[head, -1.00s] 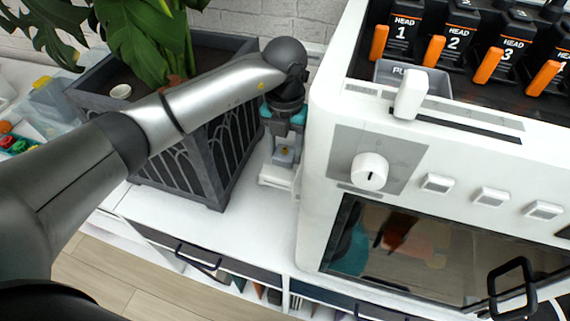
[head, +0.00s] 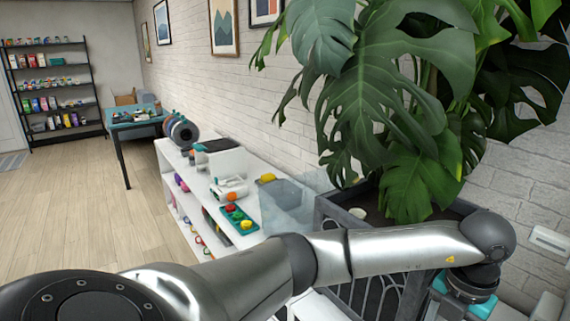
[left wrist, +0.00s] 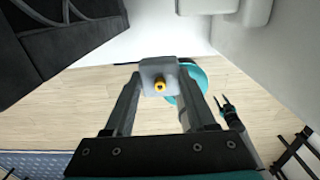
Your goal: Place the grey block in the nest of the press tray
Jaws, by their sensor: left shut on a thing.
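My left gripper (left wrist: 158,82) is shut on the grey block (left wrist: 158,66) in the left wrist view. The block shows a yellow round piece with a dark centre on its face and sits between both fingertips. In the head view only the teal wrist part of my left arm (head: 470,288) shows at the lower right; its fingers and the block are out of frame. My right gripper (left wrist: 224,104) appears small in the left wrist view, fingers apart and empty, over the floor. I cannot make out the press tray or its nest in either current view.
A dark planter (head: 335,220) with a large leafy plant (head: 400,110) stands beside my left arm. A white shelf (head: 190,190) carries a clear bin (head: 288,203) and small coloured items. White fixtures (left wrist: 208,6) and a pale wall edge the left wrist view. Wooden floor (head: 90,200) is open at left.

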